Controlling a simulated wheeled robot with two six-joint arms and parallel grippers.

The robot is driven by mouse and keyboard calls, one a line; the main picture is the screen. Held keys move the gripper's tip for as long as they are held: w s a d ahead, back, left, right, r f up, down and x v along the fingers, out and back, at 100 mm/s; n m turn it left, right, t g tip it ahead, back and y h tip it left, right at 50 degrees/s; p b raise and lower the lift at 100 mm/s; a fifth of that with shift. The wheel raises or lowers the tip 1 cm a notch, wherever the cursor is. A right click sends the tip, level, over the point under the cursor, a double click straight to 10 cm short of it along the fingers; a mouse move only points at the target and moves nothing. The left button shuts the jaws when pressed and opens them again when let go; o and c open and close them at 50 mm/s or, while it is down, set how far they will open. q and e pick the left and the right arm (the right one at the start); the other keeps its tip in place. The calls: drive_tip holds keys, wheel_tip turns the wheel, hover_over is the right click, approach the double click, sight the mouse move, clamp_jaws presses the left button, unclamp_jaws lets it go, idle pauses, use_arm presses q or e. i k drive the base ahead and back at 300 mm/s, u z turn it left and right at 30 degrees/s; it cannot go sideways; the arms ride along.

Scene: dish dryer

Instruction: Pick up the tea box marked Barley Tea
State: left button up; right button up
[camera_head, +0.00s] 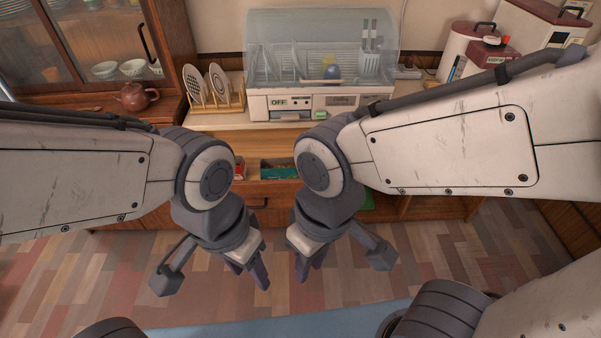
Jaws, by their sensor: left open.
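A green box (279,172) and a red box (239,169) show in a low space below the counter, between my two arms. Their labels are too small to read, so I cannot tell which box is marked Barley Tea. My arms cover parts of this space. My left gripper (251,277) is open and empty, pointing down in front of the cabinet, nearer to me than the boxes. My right gripper (310,277) hangs beside it on the right, also pointing down, apart from the boxes. Its finger gap is unclear.
A dish dryer (322,103) stands on the wooden counter (213,121). Left of it are a plate rack (216,104) and a brown teapot (135,97). The floor ahead is clear.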

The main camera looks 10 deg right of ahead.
sight(279, 171)
drive_tip(key=u, duration=0.3)
drive_tip(key=i, duration=0.9)
drive_tip(key=u, duration=0.6)
